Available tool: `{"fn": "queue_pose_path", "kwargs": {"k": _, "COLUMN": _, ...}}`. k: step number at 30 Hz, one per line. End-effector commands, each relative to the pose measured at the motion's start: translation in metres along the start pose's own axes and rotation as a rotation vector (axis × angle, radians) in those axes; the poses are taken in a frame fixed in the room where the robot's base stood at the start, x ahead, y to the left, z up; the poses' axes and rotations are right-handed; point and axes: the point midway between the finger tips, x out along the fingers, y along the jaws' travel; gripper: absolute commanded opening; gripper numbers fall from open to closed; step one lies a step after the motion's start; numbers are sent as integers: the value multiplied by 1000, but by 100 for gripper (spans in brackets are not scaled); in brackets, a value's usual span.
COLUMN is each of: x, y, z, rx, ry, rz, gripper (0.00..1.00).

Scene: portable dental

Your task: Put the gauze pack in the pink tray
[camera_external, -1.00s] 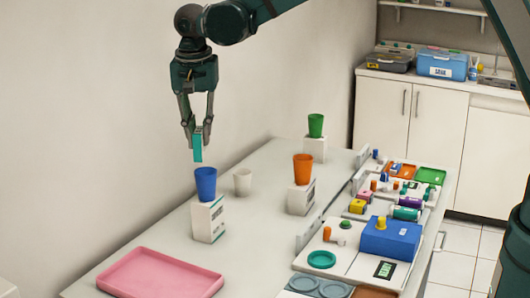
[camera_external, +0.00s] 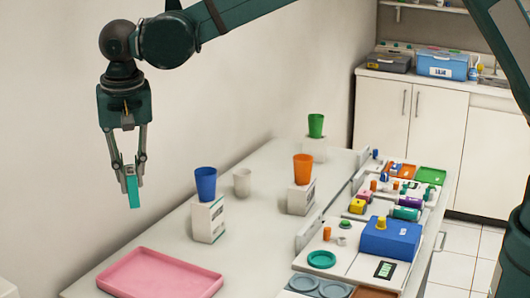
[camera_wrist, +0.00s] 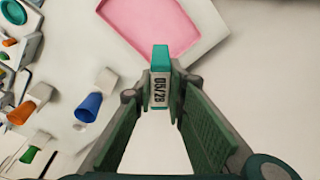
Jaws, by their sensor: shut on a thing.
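The gauze pack (camera_external: 132,190) is a small teal block with a pale label. My gripper (camera_external: 128,168) is shut on it and holds it in the air, above and behind the pink tray in the external view. In the wrist view the pack (camera_wrist: 160,62) sits between my fingertips (camera_wrist: 160,92), with printed characters on its pale face. The pink tray (camera_external: 160,275) lies flat at the near left of the table, and its visible part is empty. In the wrist view the tray (camera_wrist: 115,12) lies beyond the pack, partly cut off by the top edge.
A blue cup (camera_external: 205,184) on a white box stands right of my gripper. A white cup (camera_external: 242,182), an orange cup (camera_external: 303,168) and a green cup (camera_external: 316,125) stand farther back. Trays of dental items, with a blue box (camera_external: 390,240), fill the right side.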

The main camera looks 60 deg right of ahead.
Motion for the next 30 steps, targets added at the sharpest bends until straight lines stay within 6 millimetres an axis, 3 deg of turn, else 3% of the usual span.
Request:
{"fn": "queue_pose_path", "kwargs": {"k": 18, "x": 101, "y": -2, "z": 18, "rx": -4, "ry": 0, "rz": -1, "gripper": 6}}
{"fn": "queue_pose_path", "kwargs": {"k": 30, "x": 109, "y": -2, "z": 19, "rx": -4, "ry": 0, "rz": -1, "gripper": 6}}
